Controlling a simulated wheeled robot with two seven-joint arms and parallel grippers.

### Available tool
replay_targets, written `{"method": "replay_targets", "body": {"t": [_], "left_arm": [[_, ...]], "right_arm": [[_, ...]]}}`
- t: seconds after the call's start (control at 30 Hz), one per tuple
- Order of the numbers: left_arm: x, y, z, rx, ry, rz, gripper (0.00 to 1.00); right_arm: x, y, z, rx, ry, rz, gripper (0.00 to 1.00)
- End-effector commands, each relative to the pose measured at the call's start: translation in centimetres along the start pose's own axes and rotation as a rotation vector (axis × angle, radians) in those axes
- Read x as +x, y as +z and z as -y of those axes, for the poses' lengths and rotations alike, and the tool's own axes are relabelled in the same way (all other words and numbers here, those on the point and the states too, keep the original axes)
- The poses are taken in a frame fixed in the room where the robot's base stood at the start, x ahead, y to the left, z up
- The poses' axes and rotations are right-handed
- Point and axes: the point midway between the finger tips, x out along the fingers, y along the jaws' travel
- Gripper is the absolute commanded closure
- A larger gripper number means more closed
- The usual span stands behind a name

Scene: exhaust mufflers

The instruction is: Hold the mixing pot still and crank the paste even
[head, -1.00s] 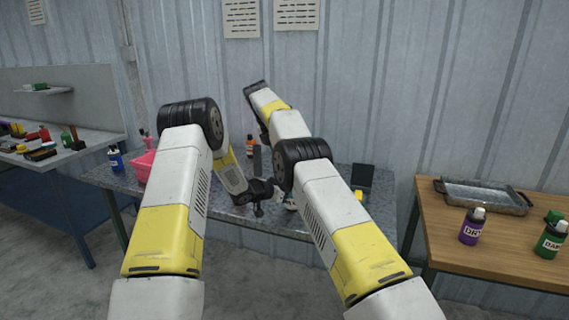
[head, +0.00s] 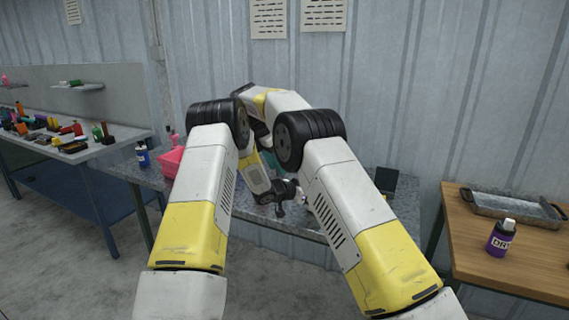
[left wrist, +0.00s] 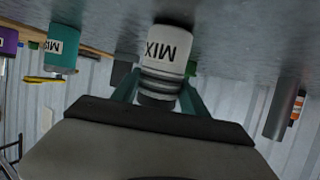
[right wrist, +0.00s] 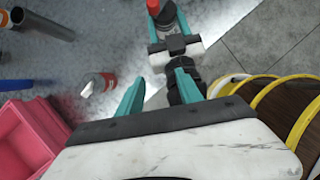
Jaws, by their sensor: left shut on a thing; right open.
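A white pot (left wrist: 165,50) marked MIX, with a dark cap, hangs inverted in the left wrist view. My left gripper (left wrist: 158,88) is shut on it, one teal finger on each side. My right gripper (right wrist: 157,92) is open, with nothing between its teal fingers. In the head view, my arms hide most of both grippers and the pot.
A pink bin (right wrist: 25,140) and a fallen white-and-red container (right wrist: 98,84) lie left in the right wrist view. A teal container (left wrist: 62,50) and a grey cylinder (left wrist: 284,108) flank the pot. A wooden table (head: 515,255) with a metal tray (head: 510,208) stands right.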

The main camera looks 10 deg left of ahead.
Motion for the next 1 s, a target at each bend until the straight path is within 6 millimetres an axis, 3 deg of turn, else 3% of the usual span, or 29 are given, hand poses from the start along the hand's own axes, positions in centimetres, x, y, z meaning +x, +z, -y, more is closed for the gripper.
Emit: {"method": "replay_targets", "body": {"t": [0.27, 0.5, 0.8, 1.0], "left_arm": [[0.0, 0.1, -0.1, -0.001, 0.001, 0.001, 0.94], [0.0, 0.1, -0.1, -0.001, 0.001, 0.001, 0.94], [0.0, 0.1, -0.1, -0.001, 0.001, 0.001, 0.94], [0.0, 0.1, -0.1, -0.001, 0.001, 0.001, 0.94]], "right_arm": [[-0.1, -0.1, 0.0, 0.001, 0.000, 0.000, 0.57], [1.6, 1.4, -0.6, 0.061, 0.046, 0.009, 1.00], [8.4, 8.0, -4.0, 0.366, 0.352, 0.002, 1.00], [10.8, 10.7, -5.8, 0.564, 0.605, -0.099, 1.00]]}}
